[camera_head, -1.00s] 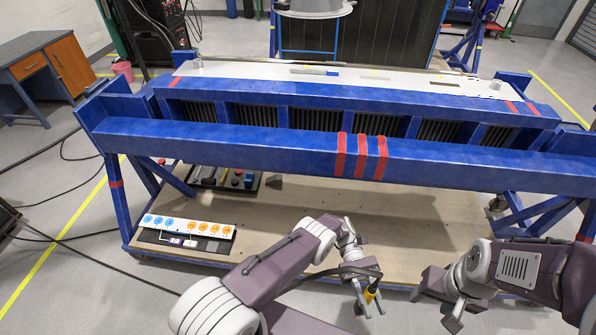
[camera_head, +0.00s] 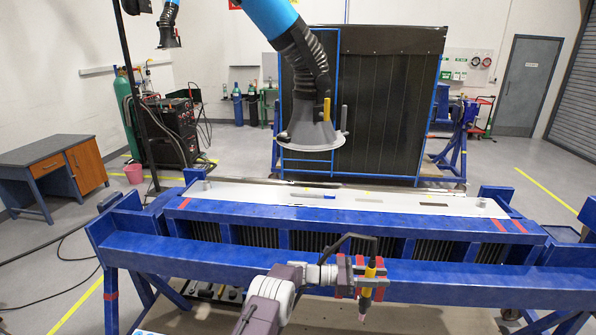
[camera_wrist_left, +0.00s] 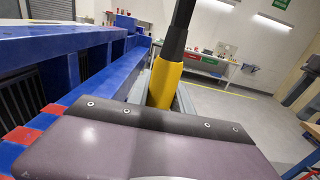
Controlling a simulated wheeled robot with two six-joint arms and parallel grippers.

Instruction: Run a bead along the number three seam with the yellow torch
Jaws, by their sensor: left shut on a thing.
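The yellow torch (camera_head: 368,272) is held upright by my left gripper (camera_head: 370,283), in front of the jig's blue front beam (camera_head: 230,262). Its pinkish tip points down and a black hose arches from its top. In the left wrist view the torch's yellow body (camera_wrist_left: 165,84) stands between the jaws. Three red stripes (camera_head: 343,277) on the front beam are partly hidden behind the gripper. One red stripe (camera_head: 184,204) marks the left of the jig and two (camera_head: 508,225) mark the right. My right gripper is out of view.
A dark panelled frame (camera_head: 385,110) stands behind.

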